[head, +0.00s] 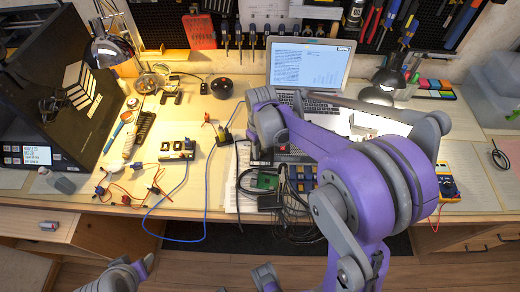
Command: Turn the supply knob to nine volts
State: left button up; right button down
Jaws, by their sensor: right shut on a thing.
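My right arm reaches up from the bottom right and bends back to the left over the bench. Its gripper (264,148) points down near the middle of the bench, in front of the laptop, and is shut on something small. A dark boxed unit (284,156) with a bit of red shows just under it; this looks like the supply. The knob and any voltage mark are hidden by the gripper and arm, so I cannot read the setting. Parts of my left arm (125,275) show at the bottom edge; I cannot tell how its fingers stand.
A laptop (308,65) stands open behind the gripper. A green circuit board (265,181) and black cables lie in front of it. Small modules, a blue cable (207,190) and coloured leads spread to the left. A yellow multimeter (448,186) lies at right. Lamps stand on both sides.

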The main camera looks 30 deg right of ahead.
aim_at(260, 152)
dwell(0.3)
jog(key=c, duration=0.6)
grip_release()
notch_tip(260, 152, up, 11)
jog(key=p, duration=0.1)
jog(key=shift+d+f, duration=0.1)
jog(key=s+a+m+t+p, duration=0.1)
jog(key=s+a+t+p, duration=0.1)
jog(key=s, duration=0.5)
jog(key=s+a+m+t+p, duration=0.1)
jog(key=s+a+t, duration=0.2)
jog(key=s+a, duration=0.2)
jog(key=s, duration=0.3)
jog(key=shift+s+a+f+m+p, duration=0.15)
jog(key=shift+s+m+p, duration=0.05)
jog(key=shift+m+p, duration=0.15)
